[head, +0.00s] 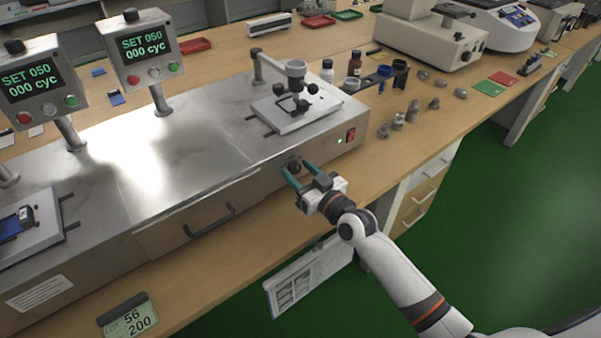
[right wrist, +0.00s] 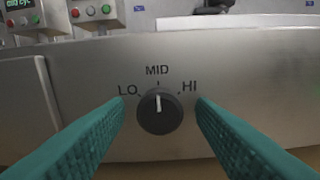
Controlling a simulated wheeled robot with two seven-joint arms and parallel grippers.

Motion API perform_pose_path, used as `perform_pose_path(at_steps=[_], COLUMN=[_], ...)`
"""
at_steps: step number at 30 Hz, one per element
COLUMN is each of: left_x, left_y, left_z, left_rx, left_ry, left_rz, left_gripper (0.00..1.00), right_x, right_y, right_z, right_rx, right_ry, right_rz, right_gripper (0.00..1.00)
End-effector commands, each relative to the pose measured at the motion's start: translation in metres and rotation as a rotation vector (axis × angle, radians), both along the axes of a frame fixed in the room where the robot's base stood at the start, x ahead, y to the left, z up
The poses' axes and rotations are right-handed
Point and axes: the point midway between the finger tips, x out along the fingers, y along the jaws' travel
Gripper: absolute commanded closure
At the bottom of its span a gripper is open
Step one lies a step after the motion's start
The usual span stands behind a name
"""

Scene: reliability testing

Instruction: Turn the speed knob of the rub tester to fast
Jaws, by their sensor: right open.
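The rub tester (head: 190,185) is a long brushed-metal machine on the wooden bench. Its black speed knob (head: 295,167) is on the front panel, and it also shows in the right wrist view (right wrist: 160,114). The labels LO, MID and HI surround the knob, and its white pointer line points up at MID. My right gripper (head: 298,175) has teal fingers. In the right wrist view it is open, with one finger on each side of the knob and visible gaps between; the fingers do not touch it. My left gripper is not in view.
A green light and red switch (head: 351,135) sit right of the knob. A drawer handle (head: 210,220) sticks out to its left. Several grey weights (head: 398,122) stand on the bench at right. A sheet of paper (head: 307,275) hangs below the bench edge.

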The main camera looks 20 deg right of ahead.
Motion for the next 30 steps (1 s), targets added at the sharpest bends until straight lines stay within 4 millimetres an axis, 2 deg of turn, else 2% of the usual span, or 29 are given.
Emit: perform_pose_path(at_steps=[2, 10, 20, 30], left_x=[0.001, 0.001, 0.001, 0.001], left_y=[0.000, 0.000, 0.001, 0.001], left_z=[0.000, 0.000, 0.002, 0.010], left_rx=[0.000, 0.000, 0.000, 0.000], left_ry=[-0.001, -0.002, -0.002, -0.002], left_rz=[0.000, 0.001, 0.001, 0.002], left_gripper=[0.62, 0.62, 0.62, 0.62], right_x=[0.000, 0.000, 0.000, -0.001], right_y=[0.000, 0.000, 0.000, 0.000], right_z=[0.000, 0.000, 0.000, 0.001], right_rx=[0.000, 0.000, 0.043, 0.264], right_ry=[0.000, 0.000, 0.016, 0.097], right_rz=[0.000, 0.000, 0.000, 0.001], right_gripper=[0.50, 0.94, 0.94, 0.94])
